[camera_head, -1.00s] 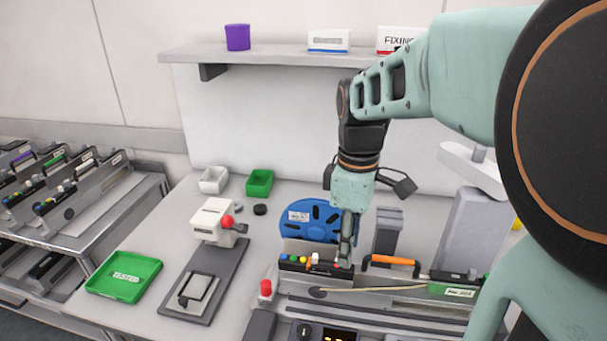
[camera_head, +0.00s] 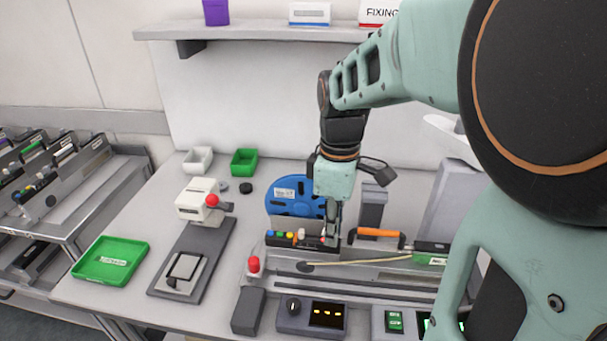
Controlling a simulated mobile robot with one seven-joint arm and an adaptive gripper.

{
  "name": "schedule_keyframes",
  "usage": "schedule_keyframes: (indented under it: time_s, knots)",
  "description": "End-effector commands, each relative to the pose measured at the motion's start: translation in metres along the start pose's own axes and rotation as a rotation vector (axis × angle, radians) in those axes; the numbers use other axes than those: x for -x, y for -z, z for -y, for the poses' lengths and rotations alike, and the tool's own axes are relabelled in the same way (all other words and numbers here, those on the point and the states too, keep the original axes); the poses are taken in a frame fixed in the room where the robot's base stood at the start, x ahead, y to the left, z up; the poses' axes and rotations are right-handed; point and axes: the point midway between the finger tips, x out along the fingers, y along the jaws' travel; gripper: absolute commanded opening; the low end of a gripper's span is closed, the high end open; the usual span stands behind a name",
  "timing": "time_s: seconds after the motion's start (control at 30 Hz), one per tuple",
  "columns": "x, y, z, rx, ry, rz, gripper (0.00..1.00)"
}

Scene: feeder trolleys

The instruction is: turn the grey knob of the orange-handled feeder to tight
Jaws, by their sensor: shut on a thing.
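The orange-handled feeder lies across the bench, with its orange handle (camera_head: 377,233) at the top and a row of coloured buttons (camera_head: 285,238) at its left end. My gripper (camera_head: 331,238) points straight down at the feeder's top, between the buttons and the handle. It is shut on the grey knob, which the fingers hide, so its setting cannot be read. A white peg and a small red spot show just left of the fingertips. A blue reel (camera_head: 294,196) stands behind the feeder.
A control box (camera_head: 311,318) with a dial and lit display is in front. A red button (camera_head: 254,264), white press (camera_head: 198,200) and green tray (camera_head: 108,262) are left. My arm covers the right side.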

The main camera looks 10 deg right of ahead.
Motion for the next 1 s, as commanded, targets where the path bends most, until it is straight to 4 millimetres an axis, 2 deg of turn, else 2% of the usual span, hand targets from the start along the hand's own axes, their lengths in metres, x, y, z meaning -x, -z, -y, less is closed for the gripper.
schedule_keyframes:
  time_s: [0.17, 0.53, 0.93, 0.97, 1.0]
  knots:
    - [0.001, 0.0002, 0.0, -0.068, 0.0, 0.0, 0.0]
    - [0.001, 0.0004, -0.0005, -0.37, -0.001, -0.001, 0.0]
    - [0.0007, 0.0004, -0.0007, -0.405, -0.002, -0.002, 0.0]
    - [0.0007, 0.0003, -0.0006, -0.405, -0.002, -0.002, 0.17]
    - [0.0007, 0.0003, -0.0006, -0.405, -0.002, -0.001, 0.21]
